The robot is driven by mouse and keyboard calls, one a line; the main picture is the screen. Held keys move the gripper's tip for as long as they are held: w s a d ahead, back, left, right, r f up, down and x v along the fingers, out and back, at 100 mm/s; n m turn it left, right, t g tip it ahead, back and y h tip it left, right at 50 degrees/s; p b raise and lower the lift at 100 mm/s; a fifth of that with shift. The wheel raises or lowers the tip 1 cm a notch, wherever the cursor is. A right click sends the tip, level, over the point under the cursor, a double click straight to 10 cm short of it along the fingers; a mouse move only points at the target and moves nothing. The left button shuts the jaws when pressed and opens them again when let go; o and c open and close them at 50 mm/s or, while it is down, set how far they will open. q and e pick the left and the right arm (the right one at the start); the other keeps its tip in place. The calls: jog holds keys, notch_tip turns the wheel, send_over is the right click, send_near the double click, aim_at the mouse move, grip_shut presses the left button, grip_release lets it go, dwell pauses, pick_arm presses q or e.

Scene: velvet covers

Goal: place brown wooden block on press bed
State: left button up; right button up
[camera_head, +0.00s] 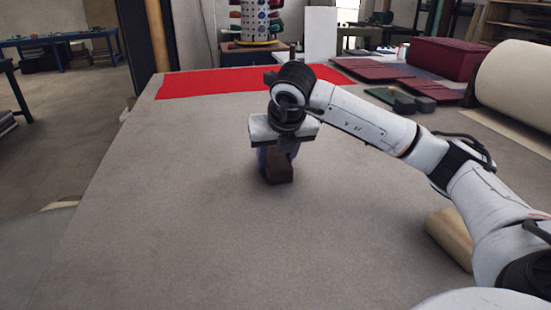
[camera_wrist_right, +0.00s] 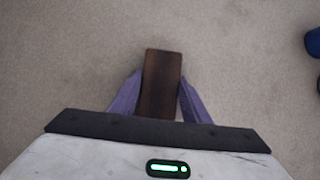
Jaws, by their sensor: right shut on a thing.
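The brown wooden block (camera_head: 280,171) is dark and narrow and hangs between the purple fingers of my right gripper (camera_head: 277,158), near the middle of the large grey table. In the right wrist view the block (camera_wrist_right: 161,75) lies lengthwise between the two fingers, and its far end sticks out past their tips. My right gripper (camera_wrist_right: 161,97) is shut on it. I cannot tell whether the block touches the grey surface or is just above it. I cannot tell for sure which thing is the press bed. My left gripper is not in view.
A red cloth (camera_head: 215,82) lies along the table's back edge. Dark red folded covers (camera_head: 449,58), a green piece (camera_head: 405,100) and a cream roll (camera_head: 520,85) are at the back right. A light wooden piece (camera_head: 449,236) lies beside my right arm. The grey table's left and front are bare.

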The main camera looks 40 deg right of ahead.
jog(key=o, duration=1.2)
